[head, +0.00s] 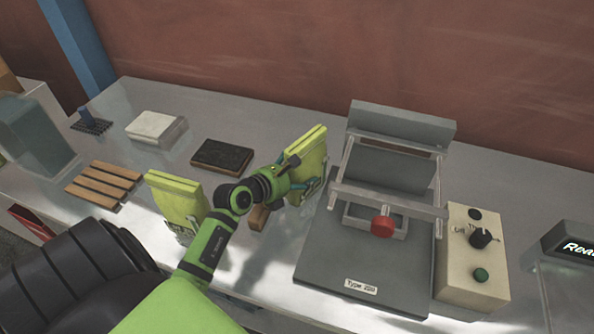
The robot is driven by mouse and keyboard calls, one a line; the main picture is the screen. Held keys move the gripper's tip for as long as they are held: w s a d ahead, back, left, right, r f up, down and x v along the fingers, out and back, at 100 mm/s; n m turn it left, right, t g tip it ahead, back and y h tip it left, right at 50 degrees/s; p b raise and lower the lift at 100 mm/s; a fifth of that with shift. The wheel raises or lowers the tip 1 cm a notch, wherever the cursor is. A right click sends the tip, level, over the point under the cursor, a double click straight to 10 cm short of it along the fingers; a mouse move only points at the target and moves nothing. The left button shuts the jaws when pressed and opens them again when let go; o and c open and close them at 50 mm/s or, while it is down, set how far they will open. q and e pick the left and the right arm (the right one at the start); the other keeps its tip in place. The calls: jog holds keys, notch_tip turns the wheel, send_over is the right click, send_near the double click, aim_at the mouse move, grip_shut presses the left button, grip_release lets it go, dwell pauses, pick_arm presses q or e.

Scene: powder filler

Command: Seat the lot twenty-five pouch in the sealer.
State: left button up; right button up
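A yellow-green pouch (312,146) stands upright left of the sealer. My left gripper (298,178) is right at this pouch, with its fingers overlapping the pouch's lower front. I cannot tell whether they are shut on it or only beside it. A second yellow-green pouch (172,196) stands further left, with small dark print low on its face. The lot numbers are not readable. The sealer (400,272) is a grey plate with a raised back block, a clear frame and a red knob (382,227). No pouch shows in it. My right gripper is out of view.
A beige control box (463,262) stands right of the sealer, with a lit display (575,245) beyond it. A wooden block (258,217) lies below my gripper. A dark pad (221,156), white block (150,125) and slatted wooden rack (104,183) lie to the left.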

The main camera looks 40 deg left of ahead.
pick_arm(q)
jog(key=o, duration=1.2)
jog(key=shift+f, duration=0.15)
jog(key=shift+c, duration=0.2)
jog(key=shift+o, duration=0.6)
